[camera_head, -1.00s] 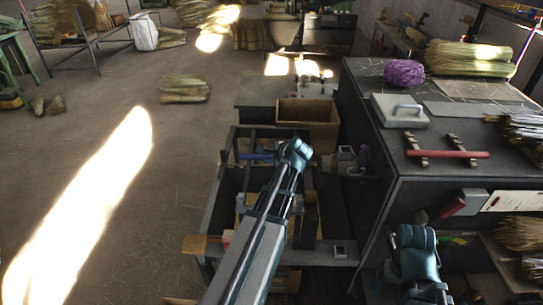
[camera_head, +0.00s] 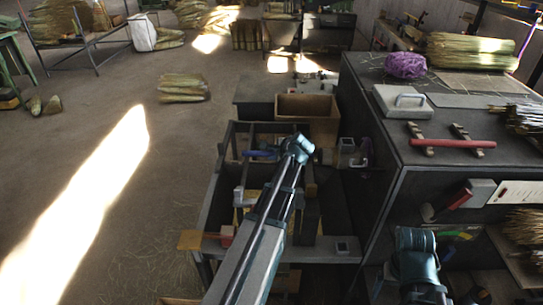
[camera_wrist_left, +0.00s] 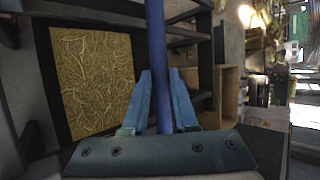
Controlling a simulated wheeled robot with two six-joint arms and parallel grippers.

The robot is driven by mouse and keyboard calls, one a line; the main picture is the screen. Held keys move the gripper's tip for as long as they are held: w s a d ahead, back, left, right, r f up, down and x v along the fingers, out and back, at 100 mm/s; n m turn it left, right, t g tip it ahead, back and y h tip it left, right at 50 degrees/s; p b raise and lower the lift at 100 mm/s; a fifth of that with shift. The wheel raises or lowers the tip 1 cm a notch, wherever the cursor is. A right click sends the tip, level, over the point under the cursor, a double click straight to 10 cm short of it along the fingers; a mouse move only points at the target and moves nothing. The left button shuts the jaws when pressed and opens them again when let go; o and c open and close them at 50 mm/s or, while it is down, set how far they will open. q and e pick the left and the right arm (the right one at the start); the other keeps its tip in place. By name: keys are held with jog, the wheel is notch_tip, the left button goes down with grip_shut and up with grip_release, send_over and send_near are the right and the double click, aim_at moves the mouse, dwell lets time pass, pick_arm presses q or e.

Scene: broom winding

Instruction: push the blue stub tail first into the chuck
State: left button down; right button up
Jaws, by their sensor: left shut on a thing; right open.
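The blue stub (camera_head: 260,154) lies crosswise over the dark machine frame in the head view. It shows as a long blue rod (camera_wrist_left: 156,50) in the left wrist view. My left gripper (camera_head: 286,152) is shut on it, with a blue finger on each side of the rod (camera_wrist_left: 160,98). A metallic fitting (camera_head: 348,154) to the right of my left wrist may be the chuck; its opening does not show. The stub's right end is hidden behind my wrist. My right arm is at the lower right; its jaws do not show.
A dark bench (camera_head: 465,178) with a red-handled tool (camera_head: 452,143) stands at the right. An open cardboard box (camera_head: 306,105) is behind the machine frame (camera_head: 213,215). The floor at left is mostly clear.

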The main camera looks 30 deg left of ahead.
pick_arm(q)
jog(key=shift+w+a+f+b, duration=0.15)
jog(key=shift+w+f+b, duration=0.5)
jog(key=shift+f, duration=0.2)
jog(key=shift+w+d, duration=0.95)
jog(key=shift+d, duration=0.65)
jog(key=shift+w+d, duration=0.95)
jog(key=shift+d, duration=0.6)
jog(key=shift+w+d, duration=0.95)
jog(key=shift+d, duration=0.65)
jog(key=c, duration=0.6)
grip_release()
jog(key=p+v, duration=0.9)
jog(key=v, duration=0.4)
jog(key=shift+d+r, duration=0.2)
jog(key=shift+d, duration=0.15)
